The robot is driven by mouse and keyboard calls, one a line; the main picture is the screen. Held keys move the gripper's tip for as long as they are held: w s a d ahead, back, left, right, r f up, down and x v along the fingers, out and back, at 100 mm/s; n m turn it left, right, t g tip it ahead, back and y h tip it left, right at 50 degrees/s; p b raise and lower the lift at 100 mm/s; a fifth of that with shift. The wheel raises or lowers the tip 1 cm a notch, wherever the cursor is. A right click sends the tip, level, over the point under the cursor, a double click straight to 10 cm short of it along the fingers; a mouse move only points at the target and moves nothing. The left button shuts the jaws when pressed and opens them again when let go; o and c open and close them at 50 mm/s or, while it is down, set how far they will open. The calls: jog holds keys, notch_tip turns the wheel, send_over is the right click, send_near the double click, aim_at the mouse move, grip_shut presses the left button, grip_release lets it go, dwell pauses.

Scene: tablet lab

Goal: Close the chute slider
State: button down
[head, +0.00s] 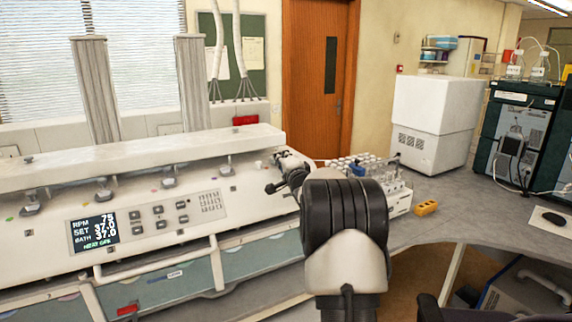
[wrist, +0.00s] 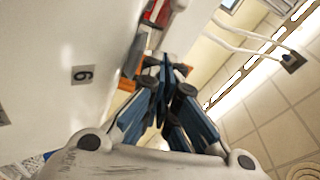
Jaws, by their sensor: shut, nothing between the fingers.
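The long white machine (head: 140,215) has a row of grey chute sliders along its sloped top. Sliders show at the far left (head: 30,203), left of middle (head: 103,190), middle (head: 168,180) and right (head: 226,170). My gripper (head: 272,187) is at the right end of this row, close to the machine's top, and hides what is behind it. In the wrist view my gripper (wrist: 163,62) has its fingers together with nothing between them. I cannot tell whether the fingers touch a slider.
A display (head: 93,232) and keypad are on the machine's front. A white cabinet instrument (head: 432,120) stands behind. Two grey columns rise behind the machine.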

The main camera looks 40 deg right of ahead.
aim_at(261, 174)
jog(key=a, duration=0.2)
jog(key=a+b, duration=0.1)
jog(key=shift+a+f, duration=0.4)
jog(key=shift+a, duration=0.1)
jog(key=shift+w+a+b, duration=0.3)
jog(key=shift+a+b, duration=0.15)
jog(key=shift+a, duration=0.5)
jog(key=shift+w+a+b, duration=0.25)
jog(key=shift+a+b, duration=0.15)
jog(key=shift+a, duration=0.5)
jog(key=shift+r, duration=0.1)
